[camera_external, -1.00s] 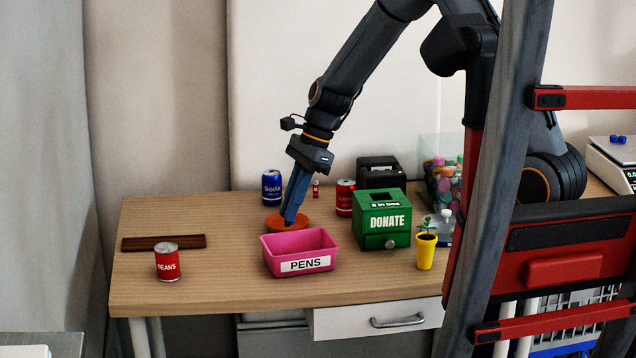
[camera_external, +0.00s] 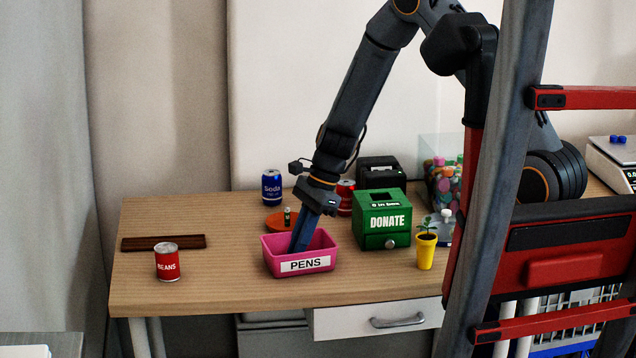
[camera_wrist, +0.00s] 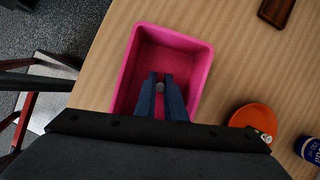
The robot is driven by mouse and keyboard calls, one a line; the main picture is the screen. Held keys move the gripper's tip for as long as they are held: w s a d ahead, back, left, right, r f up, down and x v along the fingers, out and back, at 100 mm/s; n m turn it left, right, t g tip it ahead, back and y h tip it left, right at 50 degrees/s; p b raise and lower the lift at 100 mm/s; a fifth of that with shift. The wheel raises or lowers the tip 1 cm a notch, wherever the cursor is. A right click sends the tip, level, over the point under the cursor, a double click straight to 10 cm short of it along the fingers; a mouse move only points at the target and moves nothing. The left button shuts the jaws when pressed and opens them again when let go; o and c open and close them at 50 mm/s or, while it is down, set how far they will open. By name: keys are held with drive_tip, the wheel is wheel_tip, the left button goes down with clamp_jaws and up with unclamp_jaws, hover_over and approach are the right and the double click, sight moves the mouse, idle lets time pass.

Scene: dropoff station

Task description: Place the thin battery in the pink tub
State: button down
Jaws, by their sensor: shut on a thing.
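The pink tub (camera_external: 272,257), labelled PENS, stands near the table's middle. It also shows in the wrist view (camera_wrist: 197,60) with its bare floor visible. My gripper (camera_external: 297,249) points down into the tub, its blue fingertips inside the rim in the external view. In the wrist view my gripper (camera_wrist: 160,80) is shut on a small grey round-ended thing, seen end-on, which looks like the thin battery (camera_wrist: 160,87). The front wall of the tub hides the fingertips' lowest part, so I cannot tell if the battery touches the floor.
An orange dish (camera_external: 272,222) behind the tub holds another small battery-like item (camera_external: 287,216). A green DONATE box (camera_external: 383,222) stands close right. A blue soda can (camera_external: 272,188) is behind, a beans can (camera_external: 167,263) at left.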

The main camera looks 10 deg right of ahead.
drive_tip(key=shift+f, duration=0.2)
drive_tip(key=c, duration=1.8)
unclamp_jaws()
drive_tip(key=shift+r, duration=0.1)
drive_tip(key=b+v, duration=0.1)
drive_tip(key=v, duration=1.1)
drive_tip(key=shift+r, duration=0.15)
drive_tip(key=s+d+n+h, duration=0.1)
drive_tip(key=s+d+n, duration=0.2)
drive_tip(key=d, duration=0.8)
drive_tip(key=s+d+n+t+h, duration=0.1)
drive_tip(key=s+d+n, duration=0.3)
drive_tip(key=d, duration=0.8)
drive_tip(key=s+d+r+n+h, duration=0.1)
drive_tip(key=s+d+n+h, duration=0.1)
drive_tip(key=s+d+n, duration=0.2)
drive_tip(key=shift+s+d+n+t, duration=0.15)
drive_tip(key=shift+d+n, duration=0.4)
drive_tip(key=shift+d, duration=0.8)
drive_tip(key=shift+s+d+n+t, duration=0.1)
drive_tip(key=shift+d+n, duration=0.5)
drive_tip(key=shift+d, duration=0.75)
drive_tip(key=shift+d+n+t, duration=0.15)
drive_tip(key=shift+d+n, duration=0.4)
drive_tip(key=shift+d, duration=0.8)
